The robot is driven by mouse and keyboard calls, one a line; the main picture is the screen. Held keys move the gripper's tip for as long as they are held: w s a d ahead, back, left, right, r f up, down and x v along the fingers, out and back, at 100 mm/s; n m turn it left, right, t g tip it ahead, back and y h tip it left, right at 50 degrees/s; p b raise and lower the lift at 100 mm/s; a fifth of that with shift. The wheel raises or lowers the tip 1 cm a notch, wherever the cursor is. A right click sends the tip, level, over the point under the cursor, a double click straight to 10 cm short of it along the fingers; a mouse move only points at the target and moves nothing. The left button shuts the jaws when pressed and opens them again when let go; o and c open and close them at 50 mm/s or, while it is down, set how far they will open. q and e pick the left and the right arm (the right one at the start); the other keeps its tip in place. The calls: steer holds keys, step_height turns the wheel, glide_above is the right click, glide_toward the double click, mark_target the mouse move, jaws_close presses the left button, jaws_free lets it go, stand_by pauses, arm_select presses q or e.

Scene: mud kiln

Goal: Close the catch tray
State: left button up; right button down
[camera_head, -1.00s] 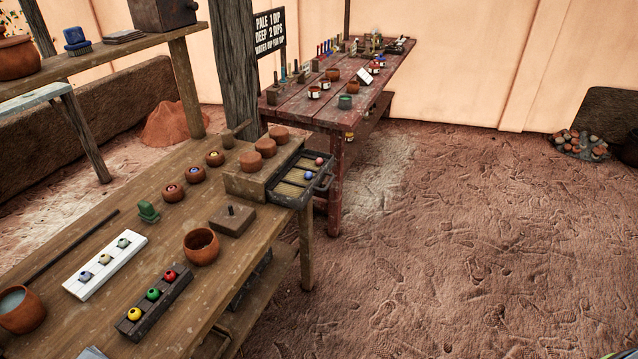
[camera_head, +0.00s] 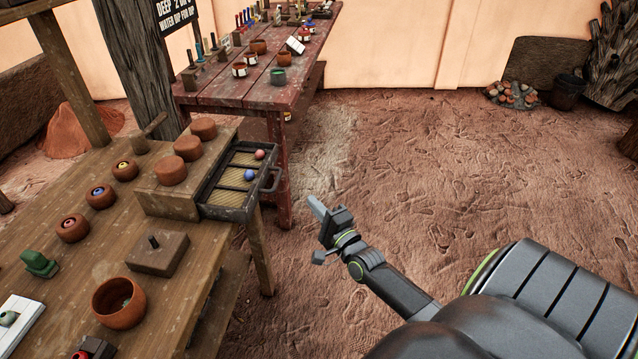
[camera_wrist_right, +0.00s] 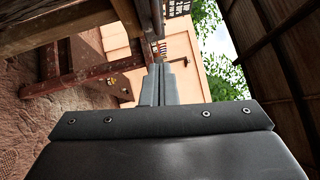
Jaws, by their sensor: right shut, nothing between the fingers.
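The catch tray (camera_head: 222,199) is a dark framed drawer with a yellowish slatted floor. It sticks out to the right from a wooden block (camera_head: 165,200) at the end of the near table, so it stands open. A red ball and a blue ball lie in it, and a handle (camera_head: 273,180) is on its right end. My right gripper (camera_head: 318,207) is right of the tray, apart from it, over the ground. It is shut and empty; its closed fingers also show in the right wrist view (camera_wrist_right: 157,84). My left gripper is not in view.
The near wooden table (camera_head: 165,306) holds a clay bowl (camera_head: 118,302), small cups with beads and a block with a peg (camera_head: 157,255). A red table (camera_head: 235,92) with pots stands behind. Open dirt ground lies to the right.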

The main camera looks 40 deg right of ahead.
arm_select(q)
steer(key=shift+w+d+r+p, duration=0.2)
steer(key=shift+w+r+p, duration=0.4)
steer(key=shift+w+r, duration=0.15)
arm_select(e)
steer(key=w+a+r, duration=0.1)
steer(key=w+a, duration=0.1)
steer(key=w, duration=0.6)
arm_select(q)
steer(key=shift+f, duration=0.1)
arm_select(e)
steer(key=shift+a+r, duration=0.1)
